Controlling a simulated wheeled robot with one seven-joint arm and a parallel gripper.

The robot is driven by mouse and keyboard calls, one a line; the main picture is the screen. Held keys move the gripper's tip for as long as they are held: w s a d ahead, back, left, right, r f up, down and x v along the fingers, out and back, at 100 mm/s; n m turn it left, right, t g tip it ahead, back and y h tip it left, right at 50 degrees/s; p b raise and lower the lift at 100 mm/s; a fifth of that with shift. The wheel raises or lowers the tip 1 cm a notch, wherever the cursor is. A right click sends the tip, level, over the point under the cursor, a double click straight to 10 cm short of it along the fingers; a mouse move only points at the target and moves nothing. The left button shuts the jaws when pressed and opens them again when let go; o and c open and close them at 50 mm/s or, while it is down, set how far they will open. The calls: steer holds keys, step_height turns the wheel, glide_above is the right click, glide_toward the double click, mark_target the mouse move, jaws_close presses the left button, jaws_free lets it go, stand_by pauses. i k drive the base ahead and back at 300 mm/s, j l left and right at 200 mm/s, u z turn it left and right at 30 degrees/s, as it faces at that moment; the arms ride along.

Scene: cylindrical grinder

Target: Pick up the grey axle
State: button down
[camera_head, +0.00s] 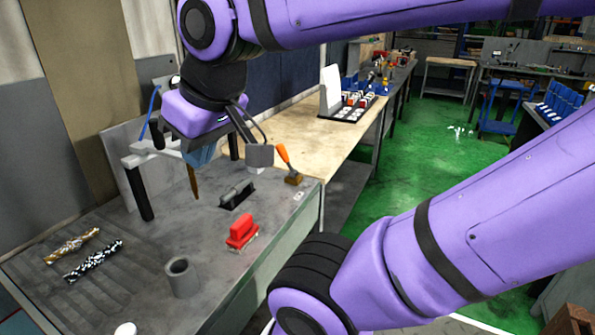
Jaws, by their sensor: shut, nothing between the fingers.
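Two long, stepped, shiny axles lie side by side on the grey ribbed left part of the workbench. The nearer one looks grey, with bright white and black reflections, and I take it as the grey axle (93,261). The other is a brass-coloured axle (72,246), just behind it. My gripper (201,157) hangs pointing down over the back of the bench, above and to the right of both axles and well apart from them. It is shut and holds nothing. Its fingertips are hard to make out against the things behind.
A grey hollow cylinder (182,278) stands right of the axles. A white-topped stand (139,160) is behind. The ribbed surface around the axles is clear.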

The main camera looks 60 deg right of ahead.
mark_target(237, 188)
steer(key=u, duration=10.95)
steer(key=i+l+u, duration=0.1)
steer(key=i+l, duration=0.05)
steer(key=l, duration=0.05)
